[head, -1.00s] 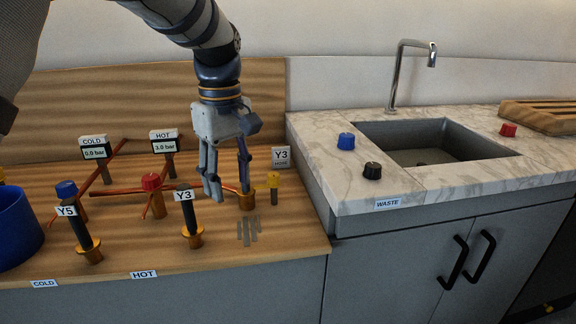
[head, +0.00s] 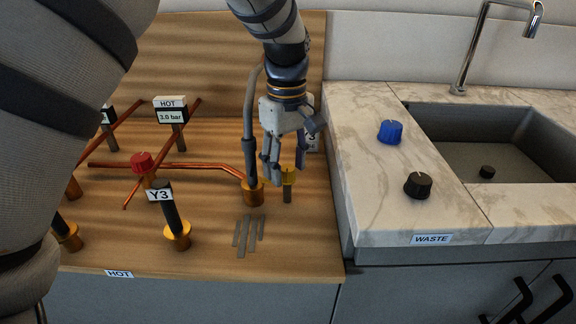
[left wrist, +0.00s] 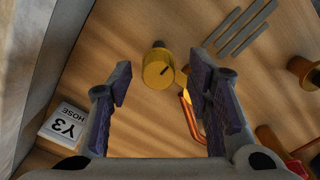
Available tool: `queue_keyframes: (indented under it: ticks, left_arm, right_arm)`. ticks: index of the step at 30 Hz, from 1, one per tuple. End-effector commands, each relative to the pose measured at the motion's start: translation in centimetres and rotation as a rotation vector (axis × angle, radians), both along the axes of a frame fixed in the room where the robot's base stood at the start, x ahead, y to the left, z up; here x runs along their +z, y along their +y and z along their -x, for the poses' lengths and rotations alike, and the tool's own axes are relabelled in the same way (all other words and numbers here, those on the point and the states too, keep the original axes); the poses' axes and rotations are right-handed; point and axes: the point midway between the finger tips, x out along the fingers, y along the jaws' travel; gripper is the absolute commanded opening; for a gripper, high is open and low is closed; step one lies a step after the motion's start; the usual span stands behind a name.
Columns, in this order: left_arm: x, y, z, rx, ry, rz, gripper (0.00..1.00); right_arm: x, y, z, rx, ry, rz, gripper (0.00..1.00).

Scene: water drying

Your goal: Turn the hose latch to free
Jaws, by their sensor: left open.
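The hose latch is a small yellow knob (head: 290,178) on a short grey post, near the right end of the wooden counter. My left gripper (head: 284,170) is open above and around the knob's place in the head view, pointing down. In the left wrist view its fingers (left wrist: 160,85) are spread to either side of the knob, with gaps. I cannot tell whether either finger touches it. The grey hose (head: 249,110) stands in a brass socket (head: 253,192) just left. My right gripper is out of view.
Copper pipes (head: 215,167) run left to a red knob (head: 142,162). The Y3 plug (head: 172,214) stands in front. Grey strips (head: 247,234) are marked on the wood. The marble counter (head: 360,160) holds blue (head: 390,131) and black (head: 418,184) knobs beside the sink.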

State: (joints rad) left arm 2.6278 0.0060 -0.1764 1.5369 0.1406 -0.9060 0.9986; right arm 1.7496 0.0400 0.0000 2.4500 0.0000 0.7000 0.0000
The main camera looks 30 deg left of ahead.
Motion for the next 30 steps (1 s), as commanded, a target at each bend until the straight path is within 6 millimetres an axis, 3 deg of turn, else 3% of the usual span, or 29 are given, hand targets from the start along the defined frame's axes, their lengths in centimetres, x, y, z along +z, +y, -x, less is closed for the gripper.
queue_keyframes:
  ticks: [11,17,30]
  left_arm:
    - [-0.96,-0.01,-0.03,0.000,-0.003,0.000,0.44]
    - [-0.95,-0.01,-0.03,0.000,-0.002,0.000,0.00]
    - [-0.79,-0.04,0.01,-0.082,-0.003,0.000,0.00]
  right_arm:
    - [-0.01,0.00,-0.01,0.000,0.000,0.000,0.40]
    - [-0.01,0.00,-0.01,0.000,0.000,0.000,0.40]
    - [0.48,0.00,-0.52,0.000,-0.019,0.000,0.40]
